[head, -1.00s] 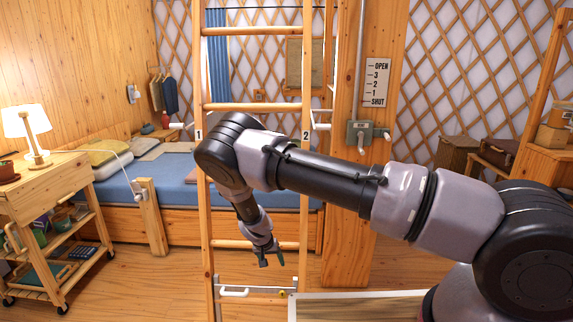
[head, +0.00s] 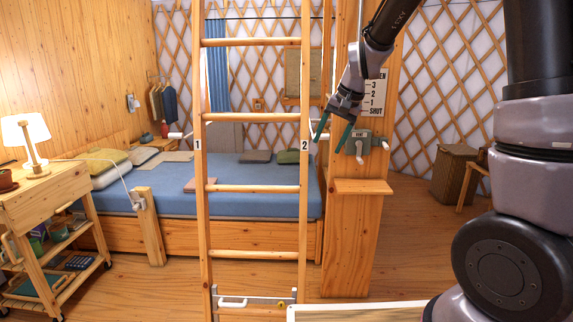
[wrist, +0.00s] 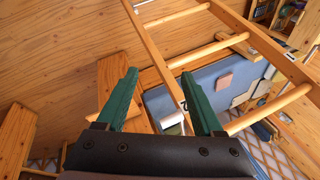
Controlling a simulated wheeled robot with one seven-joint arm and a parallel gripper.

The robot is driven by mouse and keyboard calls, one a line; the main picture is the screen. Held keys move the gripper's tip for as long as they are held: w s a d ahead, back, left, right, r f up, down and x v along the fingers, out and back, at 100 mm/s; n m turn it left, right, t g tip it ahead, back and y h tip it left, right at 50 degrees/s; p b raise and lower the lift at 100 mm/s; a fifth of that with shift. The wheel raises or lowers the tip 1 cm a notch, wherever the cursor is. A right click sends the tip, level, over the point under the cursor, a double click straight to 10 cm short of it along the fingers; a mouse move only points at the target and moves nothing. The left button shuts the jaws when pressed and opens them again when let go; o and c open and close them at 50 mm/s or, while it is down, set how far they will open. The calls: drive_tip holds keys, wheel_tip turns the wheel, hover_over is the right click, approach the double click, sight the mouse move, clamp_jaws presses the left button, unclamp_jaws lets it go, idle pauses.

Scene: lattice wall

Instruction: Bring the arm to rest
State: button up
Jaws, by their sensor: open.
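My gripper (head: 327,145) is high at the right of the ladder in the head view, its two green fingers apart and pointing down. It is in front of the wooden post, just left of the grey crank box (head: 365,142) and below the OPEN-to-SHUT scale (head: 374,97), part of which my arm hides. My arm is raised, its upper part leaving the top of the picture. In the wrist view my gripper (wrist: 160,73) is open with nothing between the fingers. I cannot tell whether a finger touches the post.
A wooden ladder (head: 200,220) marked 1 and 2 stands before the blue bed (head: 250,178). A small shelf (head: 362,186) juts from the post below the crank box. A cart (head: 50,195) with a lamp (head: 30,140) stands left.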

drive_tip(key=s+d+r+t, duration=0.1)
drive_tip(key=s+d+r, duration=0.3)
drive_tip(key=s, duration=0.3)
drive_tip(key=s+d+r+t+h, duration=0.1)
drive_tip(key=s+d+r, duration=0.3)
drive_tip(key=s, duration=0.4)
drive_tip(key=s+d+r+t, duration=0.1)
drive_tip(key=s+d+r, duration=0.3)
drive_tip(key=s, duration=0.3)
drive_tip(key=shift+s+d+r+t, duration=0.3)
drive_tip(key=shift+s+d+t, duration=0.05)
drive_tip(key=shift+d+t, duration=0.1)
